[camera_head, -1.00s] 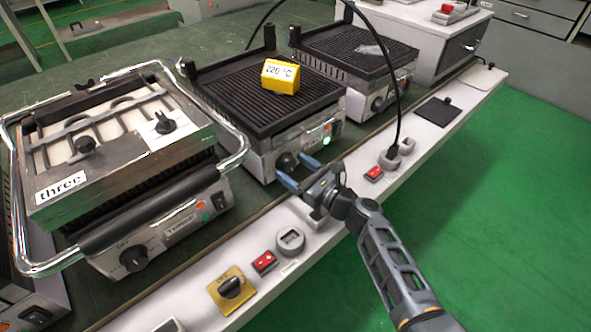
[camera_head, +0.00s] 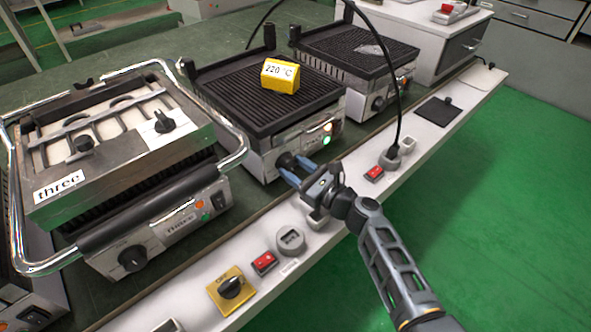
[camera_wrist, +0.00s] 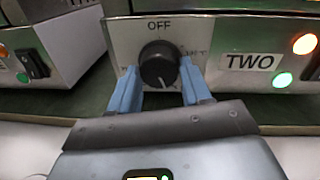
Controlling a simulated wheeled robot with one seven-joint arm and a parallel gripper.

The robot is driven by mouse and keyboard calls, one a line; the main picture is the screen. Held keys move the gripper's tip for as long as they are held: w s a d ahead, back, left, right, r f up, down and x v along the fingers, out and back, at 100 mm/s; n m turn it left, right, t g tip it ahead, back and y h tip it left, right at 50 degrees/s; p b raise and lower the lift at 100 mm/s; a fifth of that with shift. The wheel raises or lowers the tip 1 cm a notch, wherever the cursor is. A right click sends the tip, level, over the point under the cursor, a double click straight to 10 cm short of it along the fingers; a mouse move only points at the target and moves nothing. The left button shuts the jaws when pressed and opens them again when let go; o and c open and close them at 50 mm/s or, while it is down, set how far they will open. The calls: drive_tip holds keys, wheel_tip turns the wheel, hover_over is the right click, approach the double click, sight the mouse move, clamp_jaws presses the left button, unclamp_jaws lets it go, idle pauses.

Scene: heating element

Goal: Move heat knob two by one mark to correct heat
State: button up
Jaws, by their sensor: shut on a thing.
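The black round heat knob (camera_wrist: 159,64) of heater two sits on a metal panel under the word OFF, beside the TWO label (camera_wrist: 250,62). Its white mark points down and slightly right in the wrist view. The blue fingers of my gripper (camera_wrist: 160,84) are shut on it, one on each side. They hide parts of the scale lettering left and right. In the head view the knob (camera_head: 286,160) is partly behind my gripper (camera_head: 293,166). Heater two (camera_head: 215,90) has a ribbed black plate bearing a yellow block (camera_head: 281,76) marked 220 °C.
A grill marked three (camera_head: 110,160) stands at left, another ribbed heater (camera_head: 350,50) at back right. A green light (camera_wrist: 282,80) and an orange light (camera_wrist: 304,44) glow beside the TWO label. The white bench ledge (camera_head: 340,195) carries switches, sockets and a black cable.

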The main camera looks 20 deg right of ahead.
drive_tip(key=shift+f+n+b, duration=0.2)
drive_tip(key=shift+n+b, duration=0.55)
drive_tip(key=shift+n, duration=0.45)
drive_tip(key=shift+r+n, duration=0.2)
drive_tip(key=shift+n, duration=0.4)
drive_tip(key=o, duration=1.1)
drive_tip(key=shift+c, duration=0.2)
drive_tip(key=v, duration=0.8)
drive_tip(key=shift+r, duration=0.1)
